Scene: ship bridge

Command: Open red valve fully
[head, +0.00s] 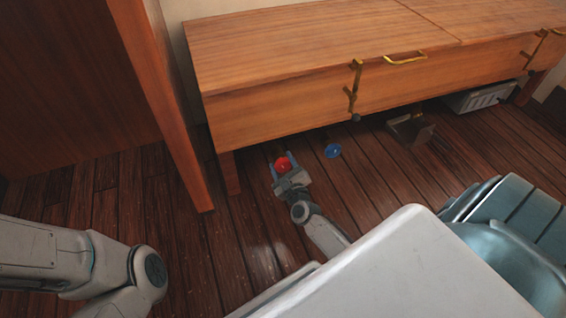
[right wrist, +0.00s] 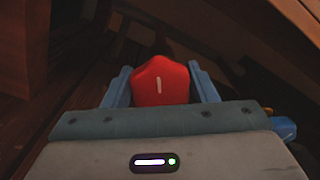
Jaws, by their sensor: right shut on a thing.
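The red valve (head: 282,164) is low down, just under the front edge of the wooden bench. My right gripper (head: 283,166) is at it, with a finger on each side. The gripper is shut on the knob. The valve's stem or pipe behind it is hidden. My left arm comes in at the lower left of the head view, but its gripper is out of view.
A blue valve (head: 333,151) stands just right of the red one. The wooden bench (head: 290,95) overhangs both, with a leg (head: 229,174) to their left. A brass-coloured box (head: 410,128) and a grey vented unit (head: 480,97) are under the bench further right.

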